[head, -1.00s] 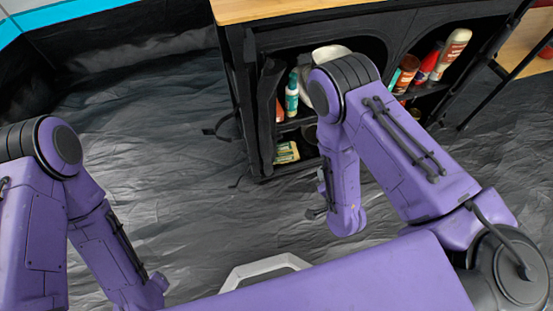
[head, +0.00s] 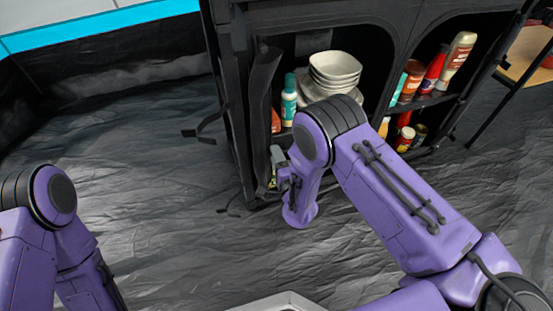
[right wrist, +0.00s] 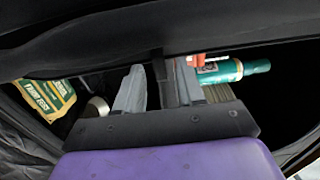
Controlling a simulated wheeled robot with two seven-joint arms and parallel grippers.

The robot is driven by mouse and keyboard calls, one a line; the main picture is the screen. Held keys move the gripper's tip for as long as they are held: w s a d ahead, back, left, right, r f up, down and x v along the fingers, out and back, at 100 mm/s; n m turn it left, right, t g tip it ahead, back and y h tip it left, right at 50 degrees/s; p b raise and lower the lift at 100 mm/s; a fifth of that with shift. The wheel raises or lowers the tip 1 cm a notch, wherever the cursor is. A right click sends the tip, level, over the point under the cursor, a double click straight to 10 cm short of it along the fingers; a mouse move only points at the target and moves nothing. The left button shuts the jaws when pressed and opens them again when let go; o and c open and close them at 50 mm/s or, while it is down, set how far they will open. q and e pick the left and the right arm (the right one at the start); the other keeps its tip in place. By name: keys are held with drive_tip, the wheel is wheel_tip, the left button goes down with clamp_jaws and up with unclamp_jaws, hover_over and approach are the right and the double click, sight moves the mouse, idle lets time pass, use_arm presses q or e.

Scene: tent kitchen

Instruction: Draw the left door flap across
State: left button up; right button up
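The left door flap (head: 262,98) is black fabric, bunched upright along the left side of the cabinet's left opening. That opening is uncovered. My right gripper (head: 279,160) is at the lower end of this flap, partly hidden by my own wrist. In the right wrist view, the gripper (right wrist: 158,88) has its two grey fingers apart, with a narrow dark strip between them. Black fabric (right wrist: 80,50) runs across the picture just beyond the fingers. I cannot tell whether the fingers touch it. My left arm shows at the lower left; its gripper is out of the picture.
In the left opening stand white bowls (head: 335,68) and a teal bottle (head: 289,98), close to my right arm. Bottles and jars (head: 432,72) fill the right compartment. A yellow-green packet (right wrist: 45,98) lies near the gripper. The floor (head: 150,180) at left is clear.

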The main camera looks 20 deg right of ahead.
drive_tip(key=shift+w, duration=0.25)
clamp_jaws()
